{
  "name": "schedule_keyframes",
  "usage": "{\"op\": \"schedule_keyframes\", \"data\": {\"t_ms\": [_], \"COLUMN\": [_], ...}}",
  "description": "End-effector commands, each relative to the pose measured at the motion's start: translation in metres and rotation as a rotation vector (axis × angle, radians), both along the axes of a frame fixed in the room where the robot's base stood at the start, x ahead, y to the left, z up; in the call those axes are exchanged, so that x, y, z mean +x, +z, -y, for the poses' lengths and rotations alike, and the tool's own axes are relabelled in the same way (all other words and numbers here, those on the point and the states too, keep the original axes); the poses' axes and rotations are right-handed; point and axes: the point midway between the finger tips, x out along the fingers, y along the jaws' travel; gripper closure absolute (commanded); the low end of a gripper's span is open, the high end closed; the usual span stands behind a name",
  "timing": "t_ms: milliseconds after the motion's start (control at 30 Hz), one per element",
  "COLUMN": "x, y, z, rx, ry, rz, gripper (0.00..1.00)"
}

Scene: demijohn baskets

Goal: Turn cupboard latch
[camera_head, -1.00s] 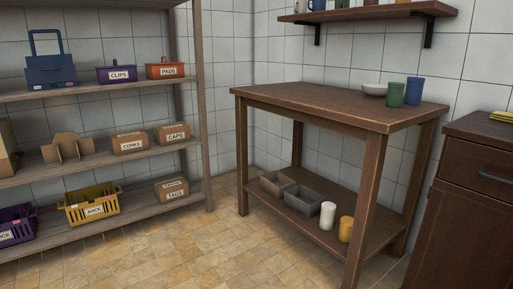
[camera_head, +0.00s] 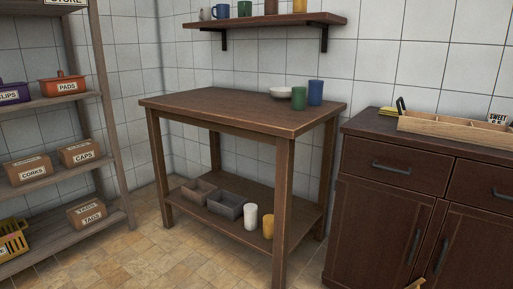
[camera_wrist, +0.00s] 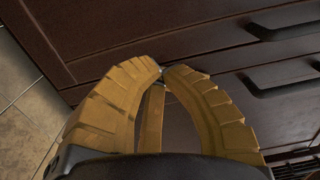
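The dark brown cupboard (camera_head: 390,203) stands at the right in the head view, with drawers above and doors below. In the wrist view its dark front (camera_wrist: 110,30) fills most of the picture. I cannot make out the latch for sure; a small grey spot shows just beyond my fingertips. My gripper (camera_wrist: 163,71) has ochre fingers whose tips come almost together in front of the cupboard. A narrow ochre strip shows between the fingers; I cannot tell if it is part of the gripper. A yellow tip shows at the bottom edge of the head view, low before the doors.
Dark bar handles (camera_wrist: 284,24) stick out from the cupboard front; a drawer handle (camera_head: 391,168) also shows in the head view. A wooden divided tray (camera_head: 455,131) stands on top. A wooden table (camera_head: 225,101) stands to the left, shelving (camera_head: 75,103) further left. Tiled floor (camera_head: 130,255) is clear between.

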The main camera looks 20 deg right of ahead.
Motion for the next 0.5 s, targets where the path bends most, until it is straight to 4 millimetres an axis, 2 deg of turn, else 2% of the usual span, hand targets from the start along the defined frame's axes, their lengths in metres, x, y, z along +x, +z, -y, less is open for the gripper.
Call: {"op": "schedule_keyframes", "data": {"t_ms": [200, 500], "x": [-0.0070, -0.0080], "y": [0.0016, -0.0004], "z": [-0.0106, -0.0121], "rx": [0.001, 0.000], "ry": [0.000, 0.000], "rz": [-0.001, 0.000], "gripper": [1.00, 1.00]}}
